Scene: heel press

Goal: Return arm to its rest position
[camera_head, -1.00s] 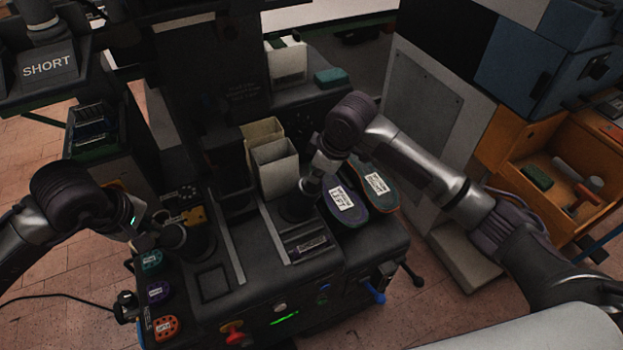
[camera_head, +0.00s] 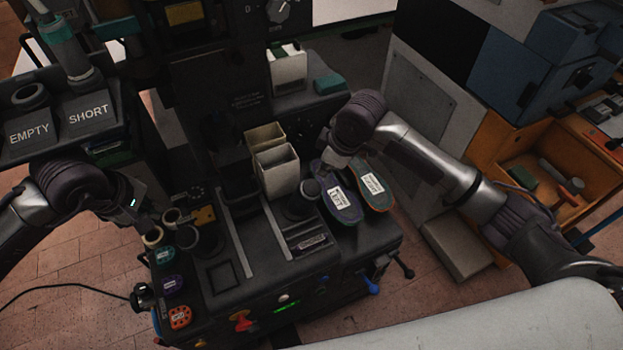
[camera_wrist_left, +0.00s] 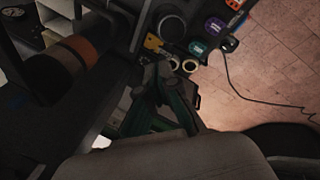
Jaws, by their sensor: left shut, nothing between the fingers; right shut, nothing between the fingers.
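My left arm comes in from the left. Its gripper (camera_head: 150,222) is shut and empty by the left end of the black machine (camera_head: 222,305), near two small pale rings (camera_head: 153,237). In the left wrist view its dark fingers (camera_wrist_left: 165,75) are close together near the rings. My right arm reaches in from the right. Its gripper (camera_head: 331,172) is shut and empty just above the upper ends of two labelled insoles, a purple-edged one (camera_head: 342,208) and an orange-edged one (camera_head: 377,190). My wrist partly hides its fingers.
A black post (camera_head: 305,198) and cream bins (camera_head: 276,172) stand on the machine. Coloured buttons (camera_head: 179,316) line its left edge. Bins marked EMPTY (camera_head: 30,132) and SHORT (camera_head: 88,115) stand at upper left. An orange drawer (camera_head: 575,215) with tools is at right. Brick floor is open at lower left.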

